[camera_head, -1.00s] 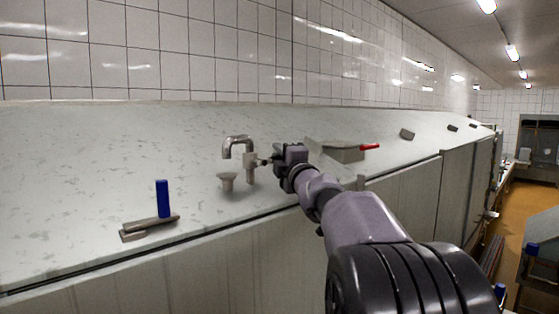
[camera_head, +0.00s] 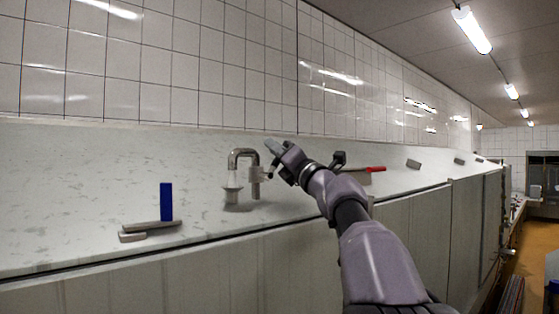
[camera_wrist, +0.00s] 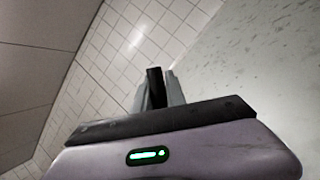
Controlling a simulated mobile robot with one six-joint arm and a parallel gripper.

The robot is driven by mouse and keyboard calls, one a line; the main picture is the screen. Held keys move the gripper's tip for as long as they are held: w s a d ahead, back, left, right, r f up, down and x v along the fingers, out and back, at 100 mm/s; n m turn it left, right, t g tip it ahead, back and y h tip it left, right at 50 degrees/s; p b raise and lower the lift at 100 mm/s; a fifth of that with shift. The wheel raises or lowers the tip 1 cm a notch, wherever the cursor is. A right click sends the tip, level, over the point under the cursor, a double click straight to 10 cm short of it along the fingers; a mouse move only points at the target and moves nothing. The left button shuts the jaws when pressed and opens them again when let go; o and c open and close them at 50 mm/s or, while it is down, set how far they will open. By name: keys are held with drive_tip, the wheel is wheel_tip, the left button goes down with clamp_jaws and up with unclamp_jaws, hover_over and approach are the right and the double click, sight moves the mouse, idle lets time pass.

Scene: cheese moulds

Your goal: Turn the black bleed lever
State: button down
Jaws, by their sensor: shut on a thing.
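The grey tap (camera_head: 244,158) with a bent spout stands upright on the pale counter, left of my gripper (camera_head: 271,161). My gripper is tilted beside the tap's right side. In the wrist view, the black lever (camera_wrist: 155,88) shows as a dark bar between the two grey fingers of my gripper (camera_wrist: 157,92), which are shut on it. In the head view the fingers and the hand mostly hide the lever, and its joint with the tap is hard to make out.
A blue upright handle (camera_head: 166,201) stands on a flat grey bar (camera_head: 150,230) at the left of the counter (camera_head: 60,200). A red-handled item (camera_head: 376,169) lies behind my arm on the right. The tiled wall (camera_head: 200,70) rises behind the counter.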

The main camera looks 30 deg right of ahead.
drive_tip(key=shift+s+a+r+n+y, duration=0.1)
drive_tip(key=shift+a+r+n+y, duration=0.25)
drive_tip(key=shift+n, duration=0.3)
drive_tip(key=shift+s+a+r+n+y, duration=0.1)
drive_tip(key=shift+a+r+n+y, duration=0.1)
drive_tip(key=shift+n+y, duration=0.35)
drive_tip(key=c, duration=1.4)
unclamp_jaws()
drive_tip(key=shift+w+f, duration=0.1)
drive_tip(key=shift+w, duration=0.1)
drive_tip(key=shift+o, duration=0.2)
drive_tip(key=shift+f+b, duration=0.1)
drive_tip(key=shift+b, duration=0.2)
drive_tip(key=b+v, duration=0.8)
drive_tip(key=v, duration=0.9)
drive_tip(key=shift+s, duration=0.2)
drive_tip(key=shift+f, duration=0.1)
